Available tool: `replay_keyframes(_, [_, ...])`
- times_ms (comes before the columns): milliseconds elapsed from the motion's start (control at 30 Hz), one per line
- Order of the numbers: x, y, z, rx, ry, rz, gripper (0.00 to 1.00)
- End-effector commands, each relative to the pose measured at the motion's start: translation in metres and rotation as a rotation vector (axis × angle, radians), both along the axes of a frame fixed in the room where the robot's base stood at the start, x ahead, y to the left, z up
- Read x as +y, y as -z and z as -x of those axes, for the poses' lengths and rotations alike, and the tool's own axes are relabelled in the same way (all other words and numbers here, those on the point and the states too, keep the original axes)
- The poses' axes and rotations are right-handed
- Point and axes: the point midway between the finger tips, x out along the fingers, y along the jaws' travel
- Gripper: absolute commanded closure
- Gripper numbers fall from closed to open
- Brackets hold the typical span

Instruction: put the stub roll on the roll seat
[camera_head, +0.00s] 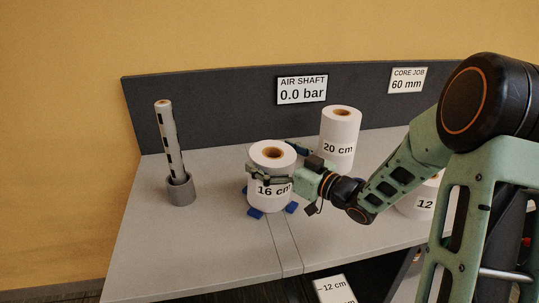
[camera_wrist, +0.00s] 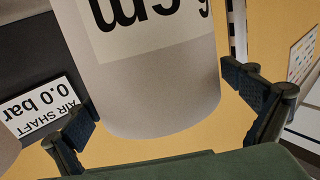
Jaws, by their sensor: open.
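A white roll labelled 16 cm (camera_head: 272,205) stands upright with blue blocks (camera_head: 255,212) around its foot. My gripper (camera_head: 268,178) is at this roll, its open fingers on either side of it. In the wrist view the roll (camera_wrist: 160,85) fills the middle, label upside down, between the two spread fingers of my gripper (camera_wrist: 165,108). I cannot tell whether the fingers touch it. A 20 cm roll (camera_head: 340,130) stands behind, and a 12 cm roll (camera_head: 418,206) is partly hidden by my arm. No label says which is the stub roll or the roll seat.
A slotted shaft (camera_head: 167,135) leans slightly in a grey round holder (camera_head: 181,190) at the left. The back panel bears an AIR SHAFT 0.0 bar sign (camera_head: 302,90) and a CORE JOB 60 mm sign (camera_head: 408,80). The grey table (camera_head: 190,245) is clear at its front left.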

Motion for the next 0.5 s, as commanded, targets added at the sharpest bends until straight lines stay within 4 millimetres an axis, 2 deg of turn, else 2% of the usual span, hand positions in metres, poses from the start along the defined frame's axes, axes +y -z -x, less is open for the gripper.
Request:
replay_keyframes(167, [-0.006,-0.001,0.004,-0.001,0.002,0.0,0.0])
replay_keyframes(267, [-0.018,-0.001,0.012,-0.001,0.005,0.0,0.0])
replay_keyframes(500, [-0.058,-0.002,0.046,-0.001,0.005,0.0,0.0])
